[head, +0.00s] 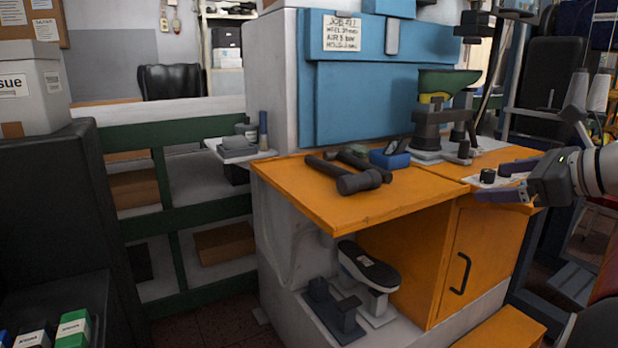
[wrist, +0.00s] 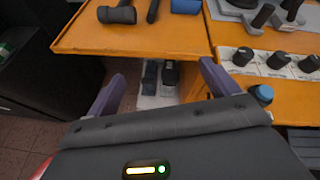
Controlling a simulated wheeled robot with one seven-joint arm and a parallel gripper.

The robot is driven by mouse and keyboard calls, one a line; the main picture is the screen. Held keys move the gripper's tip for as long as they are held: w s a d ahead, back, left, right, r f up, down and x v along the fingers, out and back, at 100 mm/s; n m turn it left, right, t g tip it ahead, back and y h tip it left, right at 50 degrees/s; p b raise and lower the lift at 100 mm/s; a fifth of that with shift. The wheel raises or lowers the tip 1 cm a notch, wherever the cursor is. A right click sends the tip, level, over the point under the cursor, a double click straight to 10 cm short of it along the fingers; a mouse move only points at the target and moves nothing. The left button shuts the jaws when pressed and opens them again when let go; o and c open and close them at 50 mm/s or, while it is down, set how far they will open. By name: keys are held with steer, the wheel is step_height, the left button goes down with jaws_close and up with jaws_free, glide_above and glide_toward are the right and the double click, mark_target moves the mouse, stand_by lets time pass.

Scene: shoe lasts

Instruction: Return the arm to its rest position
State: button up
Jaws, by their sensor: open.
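My gripper (head: 496,181) is open and empty at the right, by the right end of the orange bench top (head: 320,200). In the wrist view, my gripper (wrist: 160,70) shows its two purple-grey fingers spread wide, with nothing between them. The fingers appear in front of the bench's front edge, and the view passes between them to the dark items on the low shelf. My arm reaches in from the right edge of the head view.
A black mallet (head: 350,178) and a blue block (head: 389,159) lie on the bench. A grey stand (head: 440,125) holds a green-and-yellow piece. Dark knobs on a white strip (wrist: 275,62) and a blue-topped bottle (wrist: 261,95) are right of my fingers. A pedal-like device (head: 368,268) stands below.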

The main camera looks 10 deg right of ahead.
steer(key=s+a+f+n+g+h, duration=0.1)
steer(key=s+a+f+n+g, duration=0.15)
steer(key=a+f+n, duration=0.5)
steer(key=s+a+f+n+g+h, duration=0.1)
steer(key=s+a+f+n+g, duration=0.2)
steer(key=a, duration=0.7)
steer(key=s+a+f+n+h, duration=0.2)
steer(key=s+a+f+n, duration=0.1)
steer(key=s+f+n, duration=0.2)
steer(key=s+a+f+n+h, duration=0.1)
steer(key=s+a+f+n, duration=0.2)
steer(key=f+n, duration=0.6)
steer(key=s+n+g, duration=0.1)
steer(key=s+n, duration=0.1)
steer(key=n, duration=0.1)
steer(key=shift+s+a+h, duration=0.25)
steer(key=shift+s+h, duration=0.05)
steer(key=shift+h, duration=0.1)
steer(key=shift+n, duration=0.25)
